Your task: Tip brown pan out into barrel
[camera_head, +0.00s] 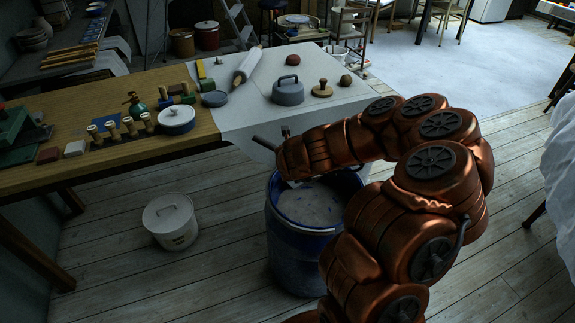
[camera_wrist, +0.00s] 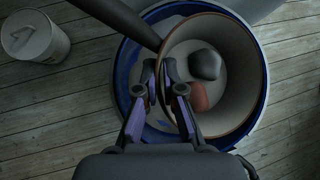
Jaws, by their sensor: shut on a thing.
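The brown pan (camera_wrist: 236,50) is in the wrist view, a round vessel with a brown rim. It is over the blue barrel (camera_wrist: 126,62), and a dark lump (camera_wrist: 205,64) and a reddish lump (camera_wrist: 200,97) show inside it. A dark handle runs to the upper left. My gripper (camera_wrist: 161,84) is shut on the pan at its left rim. In the head view the barrel (camera_head: 296,245) stands on the floor below my gripper (camera_head: 286,140), with a pale surface and blue bits inside. My arm hides most of the pan there; only a dark handle (camera_head: 267,143) shows.
The wooden table (camera_head: 150,150) with a pale cloth (camera_head: 235,120) lies behind the barrel. A white lidded bucket (camera_head: 171,222) stands on the floor to the left. Floor is clear between bucket and barrel.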

